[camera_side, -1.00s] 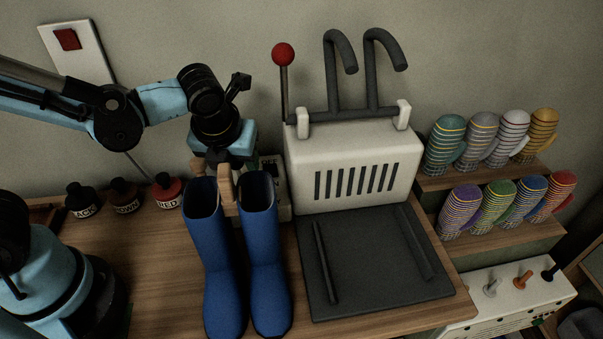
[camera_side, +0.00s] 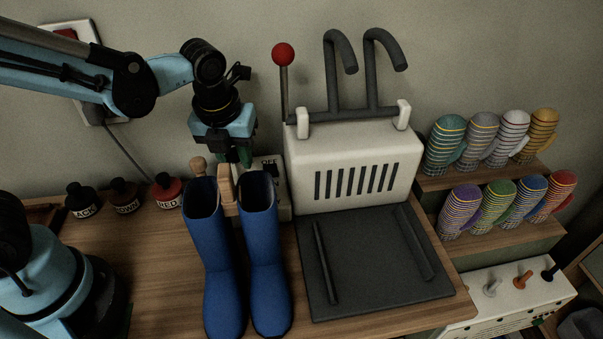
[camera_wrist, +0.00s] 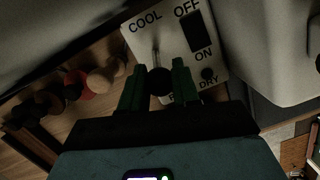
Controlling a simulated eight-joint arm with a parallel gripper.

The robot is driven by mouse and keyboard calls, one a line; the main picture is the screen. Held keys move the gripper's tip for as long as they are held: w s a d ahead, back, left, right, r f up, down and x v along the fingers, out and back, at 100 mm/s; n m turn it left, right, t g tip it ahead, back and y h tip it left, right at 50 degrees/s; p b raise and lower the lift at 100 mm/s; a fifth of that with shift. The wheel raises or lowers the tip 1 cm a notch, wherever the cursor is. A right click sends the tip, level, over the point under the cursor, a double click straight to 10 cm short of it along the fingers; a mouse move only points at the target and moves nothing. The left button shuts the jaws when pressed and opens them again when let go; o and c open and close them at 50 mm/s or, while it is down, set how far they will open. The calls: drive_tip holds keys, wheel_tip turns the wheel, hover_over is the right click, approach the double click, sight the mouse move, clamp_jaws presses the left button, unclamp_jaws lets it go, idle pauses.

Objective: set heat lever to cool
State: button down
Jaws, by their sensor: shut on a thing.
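The heat lever (camera_wrist: 156,53) is a thin metal rod with a dark round knob on a white control panel (camera_wrist: 220,68). The panel reads COOL, OFF, ON and DRY in the wrist view; another label is mostly hidden behind a finger. My gripper (camera_wrist: 159,80) has its green fingers shut on the lever's knob. The rod runs from the knob up towards the COOL label. In the side view my gripper (camera_side: 240,156) is at the panel (camera_side: 275,190), behind the blue boots, which hide part of the panel; the lever cannot be made out there.
Blue boots (camera_side: 228,250) stand close in front, beside wooden pegs (camera_side: 198,165). A white dryer box (camera_side: 350,160) with dark hooks and a red-topped rod (camera_side: 283,55) stands right of my gripper. Small bottles (camera_side: 124,195) stand left. Striped mittens (camera_side: 500,150) sit on shelves far right.

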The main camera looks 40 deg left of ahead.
drive_tip(key=shift+w+a+h, duration=0.15)
drive_tip(key=shift+a+h, duration=0.05)
drive_tip(key=shift+h, duration=0.1)
drive_tip(key=c, duration=0.8)
unclamp_jaws()
drive_tip(key=shift+c, duration=0.2)
wheel_tip(320, 180, up, 12)
drive_tip(key=s, duration=0.1)
drive_tip(key=shift+s+d, duration=0.2)
drive_tip(key=shift+s, duration=0.2)
